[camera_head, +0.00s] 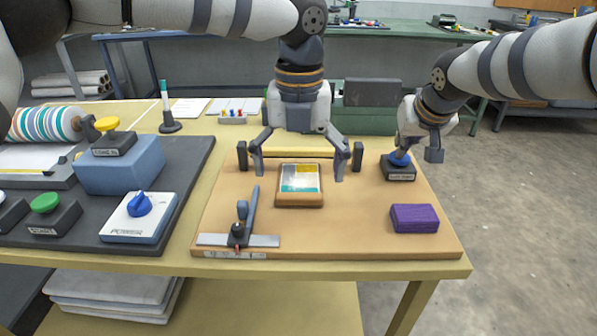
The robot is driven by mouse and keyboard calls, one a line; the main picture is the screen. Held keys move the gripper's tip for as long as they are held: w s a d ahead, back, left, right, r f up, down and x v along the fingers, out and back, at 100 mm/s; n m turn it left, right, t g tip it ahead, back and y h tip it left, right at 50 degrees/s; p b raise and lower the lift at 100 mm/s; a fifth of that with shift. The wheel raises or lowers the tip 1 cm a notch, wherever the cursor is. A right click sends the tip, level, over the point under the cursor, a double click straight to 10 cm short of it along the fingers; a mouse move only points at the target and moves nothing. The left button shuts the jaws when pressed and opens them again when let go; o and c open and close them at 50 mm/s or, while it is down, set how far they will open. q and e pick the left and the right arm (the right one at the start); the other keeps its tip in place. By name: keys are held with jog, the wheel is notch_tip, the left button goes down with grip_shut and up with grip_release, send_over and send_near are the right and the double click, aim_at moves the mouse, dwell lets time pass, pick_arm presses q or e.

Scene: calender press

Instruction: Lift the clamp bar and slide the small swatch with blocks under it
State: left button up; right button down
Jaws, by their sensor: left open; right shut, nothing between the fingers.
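The small swatch (300,179), with white, yellow and teal blocks, lies on a wooden pad on the tan board (345,225). My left gripper (298,174) is open above and behind it, with one finger on each side and nothing visible between them. Two dark posts (242,156) (357,156) stand just outside its fingers.
A purple block (414,218) sits at the board's right. A dark lever (249,215) with a metal cross bar (262,241) is at front left. The control panel (90,223) with a blue box, knobs and buttons fills the left. The board's front middle is clear.

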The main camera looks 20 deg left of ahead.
jog(key=shift+s+f, duration=0.2)
jog(key=shift+f, duration=0.35)
notch_tip(320, 180, up, 8)
jog(key=shift+w+r, duration=0.2)
dwell(0.4)
